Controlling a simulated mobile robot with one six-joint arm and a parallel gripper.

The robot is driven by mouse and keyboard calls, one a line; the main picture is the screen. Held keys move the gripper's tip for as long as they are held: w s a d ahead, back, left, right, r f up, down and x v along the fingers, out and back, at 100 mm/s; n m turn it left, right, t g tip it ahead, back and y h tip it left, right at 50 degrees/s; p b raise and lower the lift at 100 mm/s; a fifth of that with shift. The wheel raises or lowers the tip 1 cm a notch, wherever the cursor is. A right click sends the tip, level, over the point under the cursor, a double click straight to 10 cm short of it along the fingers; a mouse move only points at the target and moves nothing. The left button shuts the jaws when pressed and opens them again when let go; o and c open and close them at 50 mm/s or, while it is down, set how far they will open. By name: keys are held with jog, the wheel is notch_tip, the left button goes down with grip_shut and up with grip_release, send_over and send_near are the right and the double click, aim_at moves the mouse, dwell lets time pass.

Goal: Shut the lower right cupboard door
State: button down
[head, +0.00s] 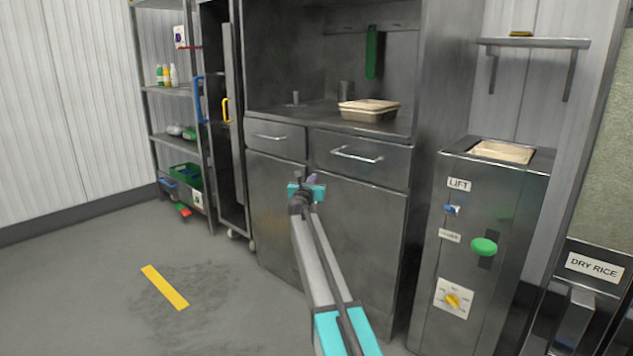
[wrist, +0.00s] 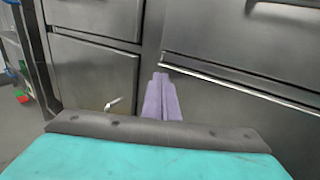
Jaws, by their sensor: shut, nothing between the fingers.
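The lower right cupboard door (head: 375,240) is a plain steel panel under the wide right drawer. In the head view it looks flush or nearly flush with the cabinet front; my arm covers its left part. In the wrist view its upper part (wrist: 235,110) fills the lower right, with a bright strip along its top edge. I cannot tell whether a small gap is left there. My gripper (head: 311,180) is shut and empty, in front of the cupboard near the door's upper left corner. Its purple fingers (wrist: 160,85) point at the cabinet front; contact cannot be told.
The lower left cupboard door (head: 272,200) looks shut, and its handle (wrist: 113,103) shows in the wrist view. The right drawer (head: 362,158) and left drawer (head: 275,138) look shut. A steel lift unit (head: 470,255) stands close on the right. The floor at left is clear.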

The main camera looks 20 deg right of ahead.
jog(key=s+a+p, duration=0.3)
jog(key=s+a, duration=0.3)
jog(key=a, duration=0.5)
jog(key=shift+f, duration=0.4)
jog(key=shift+a, duration=0.1)
